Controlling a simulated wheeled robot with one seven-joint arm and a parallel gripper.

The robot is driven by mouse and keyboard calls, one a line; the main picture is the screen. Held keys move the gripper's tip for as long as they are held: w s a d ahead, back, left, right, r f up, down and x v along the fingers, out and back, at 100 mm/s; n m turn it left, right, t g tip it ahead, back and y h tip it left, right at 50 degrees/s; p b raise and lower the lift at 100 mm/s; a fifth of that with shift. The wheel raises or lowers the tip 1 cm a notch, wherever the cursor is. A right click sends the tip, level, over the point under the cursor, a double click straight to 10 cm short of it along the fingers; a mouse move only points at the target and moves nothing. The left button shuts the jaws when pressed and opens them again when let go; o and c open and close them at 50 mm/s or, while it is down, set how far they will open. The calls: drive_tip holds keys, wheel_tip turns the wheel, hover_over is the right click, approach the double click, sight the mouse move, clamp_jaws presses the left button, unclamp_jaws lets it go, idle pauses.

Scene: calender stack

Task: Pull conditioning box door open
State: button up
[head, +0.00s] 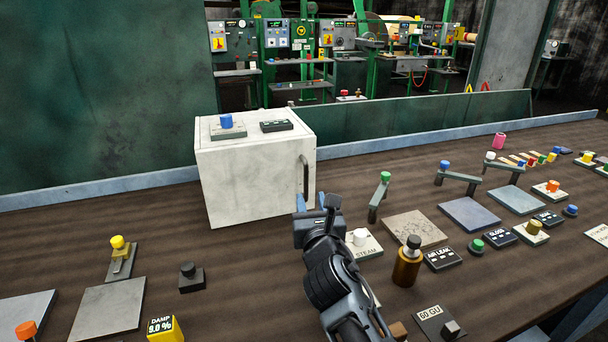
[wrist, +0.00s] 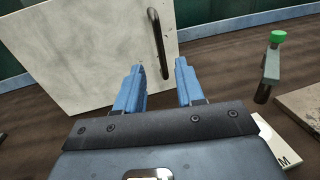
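The conditioning box (head: 250,180) is a pale, stained white box on the bench, left of centre in the head view. Its door looks shut. The dark bar handle (head: 306,177) stands upright on the face toward the right. In the wrist view the handle (wrist: 157,40) is near the right edge of the white face (wrist: 95,50). My gripper (head: 311,201) is just in front of the handle's lower end. In the wrist view its two blue fingers (wrist: 159,82) are apart, with the handle's lower end showing between their tips. I cannot tell whether they touch it.
A blue knob (head: 226,121) and a dark label block (head: 277,125) sit on the box. Right of my gripper are the STEAM plate (head: 364,246), a green-topped lever (head: 380,197) and a brown bottle (head: 406,264).

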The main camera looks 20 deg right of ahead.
sight(306, 182)
drive_tip(key=shift+w+d, duration=0.25)
drive_tip(key=shift+w, duration=1)
drive_tip(key=shift+w+d, duration=0.25)
drive_tip(key=shift+w, duration=1.05)
drive_tip(key=shift+w+d, duration=0.25)
drive_tip(key=shift+w, duration=1)
drive_tip(key=shift+c, duration=0.5)
clamp_jaws()
